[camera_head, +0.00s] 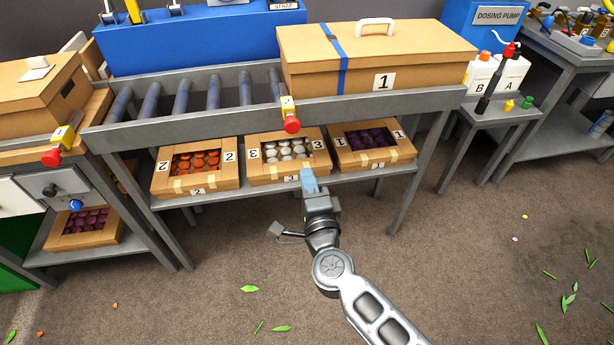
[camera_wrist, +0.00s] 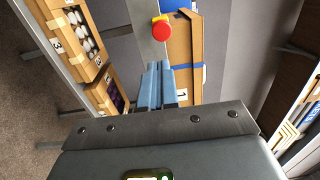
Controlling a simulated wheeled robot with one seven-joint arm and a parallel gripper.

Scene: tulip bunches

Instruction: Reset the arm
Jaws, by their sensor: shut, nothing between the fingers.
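My gripper (camera_head: 309,181) is in front of the roller conveyor's lower shelf, near the open box labelled 3 (camera_head: 256,171) with white contents. Its blue fingers are together and empty; they also show in the wrist view (camera_wrist: 156,82). My arm reaches up from the bottom right of the head view. In the wrist view the picture is turned sideways, with the red button (camera_wrist: 162,28) above the fingertips and the large cardboard box (camera_wrist: 180,60) behind them.
The roller conveyor (camera_head: 150,138) bears a large lidded box labelled 1 (camera_head: 375,62). Boxes labelled 2 (camera_head: 158,182) and 1 (camera_head: 346,161) flank box 3 on the shelf. A small table (camera_head: 490,117) with bottles stands at right. The floor in front is mostly clear, with scattered leaves.

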